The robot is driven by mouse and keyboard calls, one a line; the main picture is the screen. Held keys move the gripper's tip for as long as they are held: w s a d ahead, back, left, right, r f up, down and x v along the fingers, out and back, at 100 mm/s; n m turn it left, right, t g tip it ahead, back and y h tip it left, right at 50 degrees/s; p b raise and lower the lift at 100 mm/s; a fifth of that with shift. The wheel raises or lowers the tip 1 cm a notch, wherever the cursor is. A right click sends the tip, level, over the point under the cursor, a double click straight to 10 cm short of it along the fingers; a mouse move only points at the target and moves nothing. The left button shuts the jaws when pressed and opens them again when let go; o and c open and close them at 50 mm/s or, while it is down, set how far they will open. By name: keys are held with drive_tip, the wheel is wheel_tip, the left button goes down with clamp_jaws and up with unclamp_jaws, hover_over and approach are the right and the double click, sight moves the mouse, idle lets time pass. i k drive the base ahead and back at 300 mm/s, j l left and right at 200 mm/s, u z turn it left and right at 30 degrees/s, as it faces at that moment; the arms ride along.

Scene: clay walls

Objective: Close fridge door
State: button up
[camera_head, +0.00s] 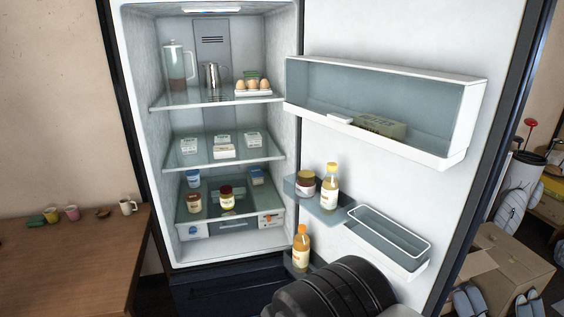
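The fridge (290,140) stands upright in the middle of the head view with its inside lit and exposed. Its door (390,32) is wide open, hinged at the right side of the cabinet and swung out to the right. The door's dark outer edge (497,150) runs down the right. The inner face carries a large clear bin (465,110) and smaller shelves with jars and bottles. A black rounded part (335,290), likely of my arm, covers the lower door area. My gripper's fingers do not show, and the door's bottom is hidden.
A wooden table (70,262) with cups stands left of the fridge. An orange-capped bottle (301,248) stands low on the door. Cardboard boxes (505,268), slippers (470,302) and a bin with tall items clutter the floor to the right of the door.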

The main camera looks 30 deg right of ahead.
sight(492, 51)
drive_tip(key=k+l+u, duration=0.15)
drive_tip(key=l, duration=0.3)
drive_tip(key=k+l+u, duration=0.15)
drive_tip(key=l, duration=0.35)
drive_tip(key=k+l+u, duration=0.15)
drive_tip(key=l, duration=0.3)
drive_tip(key=k+l+u, duration=0.15)
drive_tip(key=l, duration=0.3)
drive_tip(key=k+l+u, duration=0.1)
drive_tip(key=l, duration=0.3)
drive_tip(key=k+l+u, duration=0.15)
drive_tip(key=l+u, duration=0.1)
drive_tip(key=l, duration=0.35)
drive_tip(key=k+l+u, duration=0.1)
drive_tip(key=l, duration=0.35)
drive_tip(key=k+l+u, duration=0.1)
drive_tip(key=l, duration=0.35)
drive_tip(key=u, duration=0.1)
